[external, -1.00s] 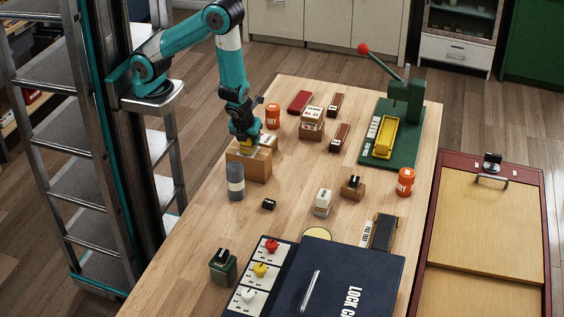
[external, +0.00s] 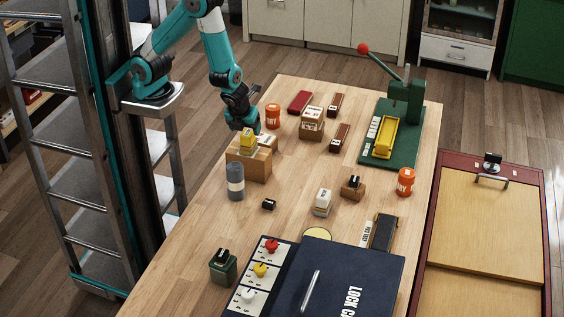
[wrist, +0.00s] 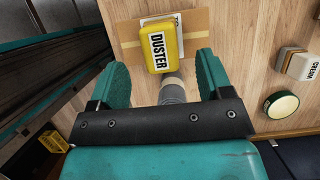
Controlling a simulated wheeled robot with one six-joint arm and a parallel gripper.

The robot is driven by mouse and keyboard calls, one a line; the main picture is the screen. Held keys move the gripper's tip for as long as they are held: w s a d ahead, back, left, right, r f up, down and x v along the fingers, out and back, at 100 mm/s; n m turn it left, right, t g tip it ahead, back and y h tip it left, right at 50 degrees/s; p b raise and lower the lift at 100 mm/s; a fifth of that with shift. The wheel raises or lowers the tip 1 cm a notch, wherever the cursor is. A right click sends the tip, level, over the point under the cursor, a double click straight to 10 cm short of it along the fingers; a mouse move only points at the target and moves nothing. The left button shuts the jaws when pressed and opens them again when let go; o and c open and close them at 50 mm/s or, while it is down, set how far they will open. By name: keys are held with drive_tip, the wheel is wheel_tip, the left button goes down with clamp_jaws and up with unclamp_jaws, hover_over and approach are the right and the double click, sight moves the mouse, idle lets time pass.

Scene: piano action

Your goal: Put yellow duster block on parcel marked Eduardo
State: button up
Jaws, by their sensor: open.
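The yellow duster block (external: 248,142), labelled DUSTER, rests on top of a cardboard parcel (external: 254,168) at the left of the table. In the wrist view, the duster block (wrist: 161,47) lies on the brown parcel top (wrist: 195,23). A white label lies partly under the block, and its writing cannot be read. My gripper (external: 240,126) is open and empty, a little above the block and apart from it. In the wrist view, its two teal fingers (wrist: 163,66) stand wide to either side.
A grey bottle (external: 235,182) stands just in front of the parcel. An orange tin (external: 273,117) stands behind it. Another labelled carton (external: 311,124) and dark red and brown blocks are further right. A green press (external: 405,105) stands at the back right.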

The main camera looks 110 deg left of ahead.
drive_tip(key=v, duration=0.6)
drive_tip(key=s+a+r+n, duration=1.3)
drive_tip(key=r+n, duration=0.2)
drive_tip(key=n, duration=1)
drive_tip(key=shift+s+a+r, duration=0.2)
drive_tip(key=shift+s+r, duration=0.1)
drive_tip(key=shift+f+b, duration=0.1)
drive_tip(key=shift+b, duration=0.2)
